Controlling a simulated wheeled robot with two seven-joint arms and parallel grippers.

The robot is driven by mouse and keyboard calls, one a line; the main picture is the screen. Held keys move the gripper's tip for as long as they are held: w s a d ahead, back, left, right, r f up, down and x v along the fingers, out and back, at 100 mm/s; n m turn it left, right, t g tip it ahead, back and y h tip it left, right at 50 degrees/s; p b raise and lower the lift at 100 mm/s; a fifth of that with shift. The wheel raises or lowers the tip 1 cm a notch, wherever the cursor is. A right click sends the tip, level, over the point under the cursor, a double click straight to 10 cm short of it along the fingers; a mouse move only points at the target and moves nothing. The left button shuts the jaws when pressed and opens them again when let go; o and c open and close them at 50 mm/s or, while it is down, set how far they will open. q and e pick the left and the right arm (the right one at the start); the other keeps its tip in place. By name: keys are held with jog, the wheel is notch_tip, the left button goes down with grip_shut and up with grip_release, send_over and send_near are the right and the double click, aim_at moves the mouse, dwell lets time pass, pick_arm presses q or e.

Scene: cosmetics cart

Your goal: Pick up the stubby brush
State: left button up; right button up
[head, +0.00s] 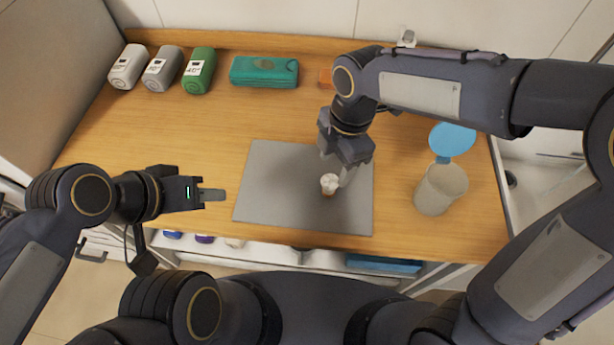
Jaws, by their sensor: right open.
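A small stubby brush (329,184) with a pale top and a brownish lower part stands on the grey mat (275,190), near the mat's right side. My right gripper (338,176) is open and points down just above and beside the brush, with a fingertip close to its right edge. I cannot tell whether they touch. My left gripper (213,195) is over the wood to the left of the mat, well away from the brush. Its fingers line up in this view, so its opening is hidden.
A teal box (264,71) and a partly hidden orange item (325,78) are at the back. A cup with a blue lid (441,189) stands right of the mat.

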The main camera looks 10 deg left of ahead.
aim_at(330, 179)
jog(key=f, duration=0.5)
jog(key=f+p, duration=0.1)
jog(key=f, duration=0.1)
jog(key=shift+s+a+f, duration=0.35)
jog(key=shift+a, duration=0.05)
jog(key=shift+c, duration=0.2)
jog(key=c, duration=1)
